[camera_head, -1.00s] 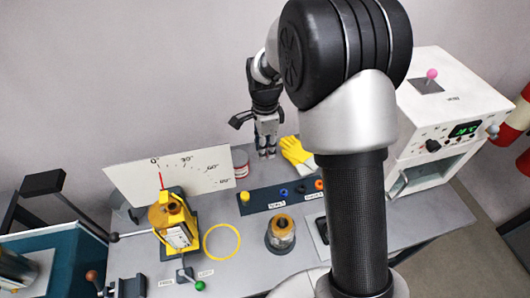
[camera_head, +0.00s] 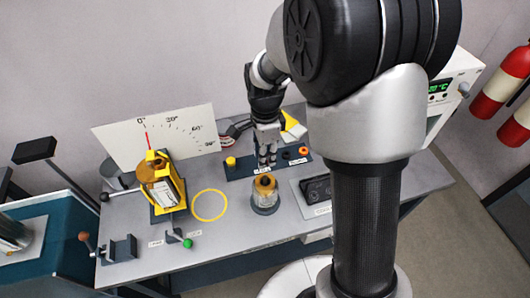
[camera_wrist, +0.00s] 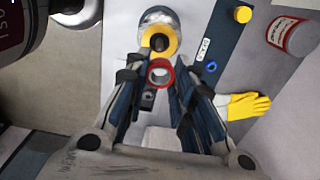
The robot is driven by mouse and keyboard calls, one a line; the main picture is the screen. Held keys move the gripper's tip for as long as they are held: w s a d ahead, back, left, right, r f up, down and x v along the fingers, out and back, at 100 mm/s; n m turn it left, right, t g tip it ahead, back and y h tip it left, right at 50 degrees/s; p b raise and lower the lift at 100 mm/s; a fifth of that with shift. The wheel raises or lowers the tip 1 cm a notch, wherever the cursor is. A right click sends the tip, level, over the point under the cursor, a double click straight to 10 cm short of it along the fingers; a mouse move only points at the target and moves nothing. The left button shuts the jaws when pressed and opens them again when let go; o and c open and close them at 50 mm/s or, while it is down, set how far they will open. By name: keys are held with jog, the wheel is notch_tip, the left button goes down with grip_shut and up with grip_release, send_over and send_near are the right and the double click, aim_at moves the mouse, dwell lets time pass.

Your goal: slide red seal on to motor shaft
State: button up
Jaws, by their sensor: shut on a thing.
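The red seal (camera_wrist: 160,73) is a small ring between my gripper's fingertips (camera_wrist: 158,84) in the wrist view, with its opening showing. My gripper (camera_head: 267,162) is shut on it. In the head view, the gripper hangs just behind the motor and the seal cannot be made out. The motor (camera_head: 265,192) stands upright on the bench with a copper-yellow top. In the wrist view, the motor's yellow top (camera_wrist: 158,41) with a dark centre lies just beyond the seal. The seal appears apart from the shaft.
A dark strip (camera_head: 237,171) with coloured rings and a yellow piece lies behind the motor. A yellow glove (camera_wrist: 245,106) and a red-white can (camera_wrist: 293,37) are nearby. A yellow stand (camera_head: 162,187) and a flat yellow ring (camera_head: 209,205) are left; a black item (camera_head: 318,188) is right.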

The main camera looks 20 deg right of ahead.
jog(key=shift+f+b, duration=1.9)
jog(key=shift+f, duration=1)
jog(key=shift+f+b, duration=0.65)
jog(key=shift+f, duration=0.75)
jog(key=o, duration=1.1)
jog(key=shift+r, duration=0.1)
notch_tip(320, 180, up, 12)
dwell(0.6)
